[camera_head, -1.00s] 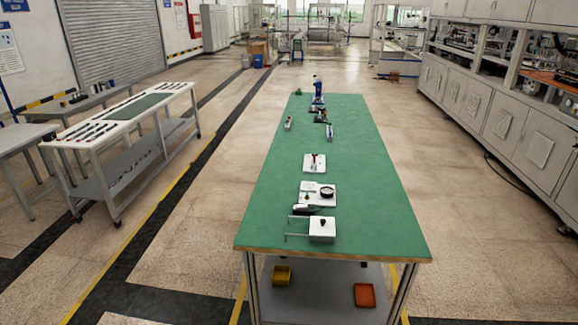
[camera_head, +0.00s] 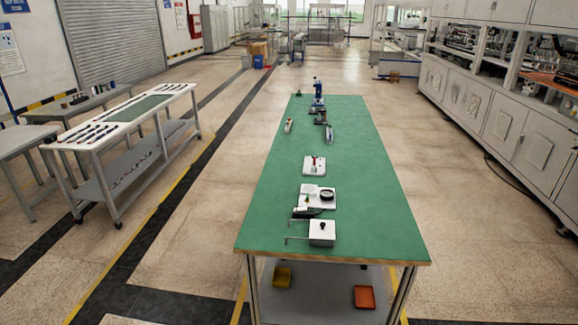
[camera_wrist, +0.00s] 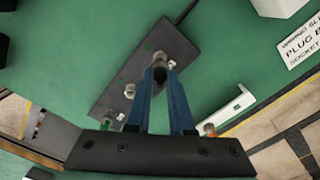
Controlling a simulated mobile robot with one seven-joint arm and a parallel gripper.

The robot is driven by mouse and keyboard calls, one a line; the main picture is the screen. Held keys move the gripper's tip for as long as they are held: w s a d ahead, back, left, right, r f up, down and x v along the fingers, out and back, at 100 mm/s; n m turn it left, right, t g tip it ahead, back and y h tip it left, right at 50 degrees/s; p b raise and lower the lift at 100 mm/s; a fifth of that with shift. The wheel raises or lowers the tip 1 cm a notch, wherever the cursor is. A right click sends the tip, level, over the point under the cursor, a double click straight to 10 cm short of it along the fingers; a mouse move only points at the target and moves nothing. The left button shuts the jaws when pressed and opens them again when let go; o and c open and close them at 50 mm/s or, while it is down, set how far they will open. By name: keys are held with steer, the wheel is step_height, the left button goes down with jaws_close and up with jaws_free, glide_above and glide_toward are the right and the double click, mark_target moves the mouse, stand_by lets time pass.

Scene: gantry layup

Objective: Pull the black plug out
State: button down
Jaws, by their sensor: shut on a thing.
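In the wrist view, my gripper (camera_wrist: 160,72) has two blue fingers that converge over a dark grey board (camera_wrist: 116,75) on the green table. The fingertips are shut on a small dark piece, probably the black plug, mostly hidden between them. It is at or just above a round metal fitting on the board, and I cannot tell whether they touch. Two more fittings sit along the board, one metal (camera_wrist: 129,91) and one green (camera_wrist: 107,120). A dark cable (camera_wrist: 187,11) runs off the board's upper end. I cannot make out my gripper or the plug in the head view.
A white label (camera_wrist: 302,42) with black text about a plug and socket lies right of the board. A white bracket (camera_wrist: 232,105) is nearer. In the head view, the long green table (camera_head: 350,180) holds several fixtures in a row; its right side is clear.

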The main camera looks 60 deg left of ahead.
steer(key=shift+r, duration=0.15)
steer(key=shift+r+p, duration=1.65)
steer(key=shift+p, duration=0.4)
steer(key=shift+s+a, duration=0.1)
